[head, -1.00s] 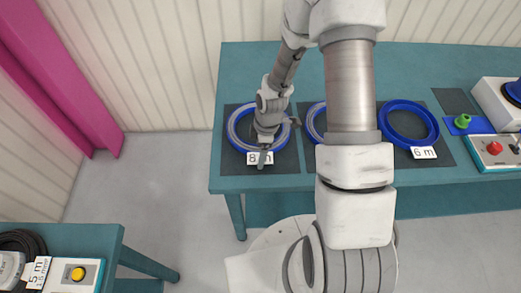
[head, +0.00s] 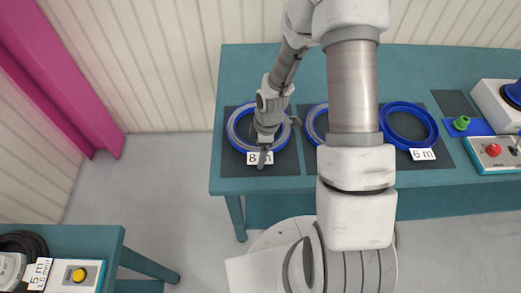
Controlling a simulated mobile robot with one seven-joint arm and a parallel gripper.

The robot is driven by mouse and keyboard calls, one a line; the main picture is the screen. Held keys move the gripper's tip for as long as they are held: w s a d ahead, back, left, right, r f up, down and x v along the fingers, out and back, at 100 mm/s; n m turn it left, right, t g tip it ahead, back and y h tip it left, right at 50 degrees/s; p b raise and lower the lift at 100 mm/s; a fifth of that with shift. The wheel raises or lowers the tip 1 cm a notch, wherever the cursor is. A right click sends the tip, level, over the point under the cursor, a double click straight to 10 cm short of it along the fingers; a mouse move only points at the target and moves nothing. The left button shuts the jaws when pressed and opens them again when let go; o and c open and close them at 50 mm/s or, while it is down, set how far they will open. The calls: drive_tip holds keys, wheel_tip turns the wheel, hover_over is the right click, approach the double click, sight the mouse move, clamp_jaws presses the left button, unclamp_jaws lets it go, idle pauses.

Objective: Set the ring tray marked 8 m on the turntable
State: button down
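The ring tray marked 8 m (head: 237,139) is a blue ring with a lighter ring inside, lying on a dark mat at the left end of the teal table. Its white label (head: 254,158) faces the front edge. My gripper (head: 262,160) points down over the front of this ring, by the label, and covers part of it. Whether the fingers are open or touch the ring cannot be told. A dark blue round part on a white base (head: 497,98), cut off at the right edge, may be the turntable.
A second ring tray (head: 312,124) is partly hidden behind my arm. The 6 m ring tray (head: 432,132) lies right of it. A control box with a red button (head: 493,150) and a green part (head: 461,123) stand farther right. A lower left table (head: 100,245) holds a cable coil and a yellow button.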

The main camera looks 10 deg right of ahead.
idle(0.4)
drive_tip(key=shift+r+p, duration=0.4)
drive_tip(key=shift+r, duration=0.25)
drive_tip(key=shift+r+p, duration=1.45)
drive_tip(key=shift+r, duration=0.45)
